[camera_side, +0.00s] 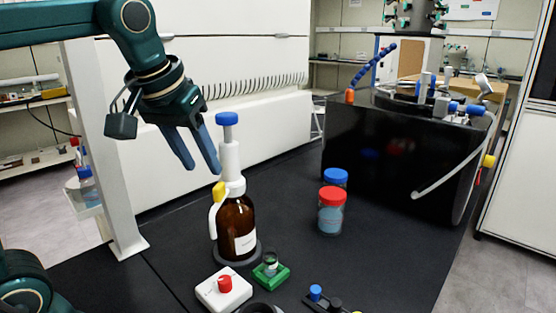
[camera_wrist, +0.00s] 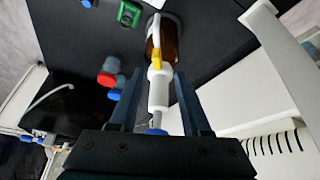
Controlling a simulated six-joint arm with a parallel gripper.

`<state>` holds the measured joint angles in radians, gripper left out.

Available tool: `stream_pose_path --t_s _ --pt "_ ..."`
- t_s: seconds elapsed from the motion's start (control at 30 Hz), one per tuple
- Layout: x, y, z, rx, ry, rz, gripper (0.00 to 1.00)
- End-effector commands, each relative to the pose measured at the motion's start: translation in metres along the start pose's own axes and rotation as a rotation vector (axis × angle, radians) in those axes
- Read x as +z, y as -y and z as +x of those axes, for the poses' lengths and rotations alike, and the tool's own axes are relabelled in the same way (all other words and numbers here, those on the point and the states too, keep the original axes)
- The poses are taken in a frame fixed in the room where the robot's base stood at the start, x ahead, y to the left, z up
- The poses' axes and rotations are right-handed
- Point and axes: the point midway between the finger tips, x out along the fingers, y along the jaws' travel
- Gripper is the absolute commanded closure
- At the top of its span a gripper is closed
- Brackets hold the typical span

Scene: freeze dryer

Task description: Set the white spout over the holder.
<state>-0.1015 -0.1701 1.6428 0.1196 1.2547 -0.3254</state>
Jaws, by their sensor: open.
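The brown bottle (camera_side: 237,228) stands upright in a dark ring on the black bench, topped by a white pump (camera_side: 230,158) with a blue knob (camera_side: 227,118). Its white spout (camera_side: 213,222) hangs down on the left side below a yellow part (camera_side: 218,191). The green holder (camera_side: 282,279) with a small clear vial (camera_side: 271,262) sits just in front of the bottle, right of the spout. My gripper (camera_side: 204,168) is open and empty, tilted downward left of the pump. In the wrist view the pump (camera_wrist: 159,88) appears between the fingers; contact is not visible.
A white box with a red knob (camera_side: 224,283) stands left of the holder. Red-lidded (camera_side: 331,213) and blue-lidded (camera_side: 336,178) jars stand behind right. A large black box (camera_side: 385,155) is at the back right. A white post (camera_side: 95,150) rises at left.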

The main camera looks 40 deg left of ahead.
Motion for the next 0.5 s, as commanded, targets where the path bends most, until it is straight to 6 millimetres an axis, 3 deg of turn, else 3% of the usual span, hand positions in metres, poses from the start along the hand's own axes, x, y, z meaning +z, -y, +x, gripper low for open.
stream_pose_path --t_s 0.23,0.5 --pt "0.036 -0.002 -0.009 0.048 -0.025 0.067 0.53" --pt "0.077 -0.004 -0.005 0.098 -0.042 0.165 0.53"
